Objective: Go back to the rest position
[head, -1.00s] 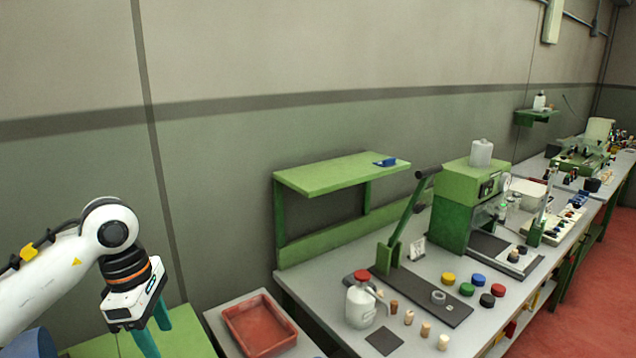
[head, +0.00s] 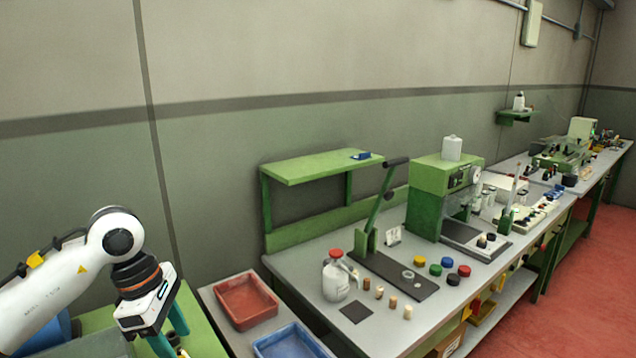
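My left gripper (head: 171,343) is at the lower left, its teal fingers pointing down over a green surface (head: 205,335). The fingers stand apart, and I see nothing held between them. A small dark object with a pale top shows by the fingertips; I cannot tell what it is. Several cork stoppers (head: 392,303) stand on the grey workbench (head: 330,313) near its front edge, well to the right of the gripper. My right gripper is out of view.
A red tray (head: 246,302) and a blue tray (head: 289,343) sit between the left arm and the bench. The bench holds a white bottle with a red cap (head: 337,277), a lever press (head: 377,215), coloured caps (head: 435,270) and a green machine (head: 436,190). A green shelf (head: 315,168) stands behind.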

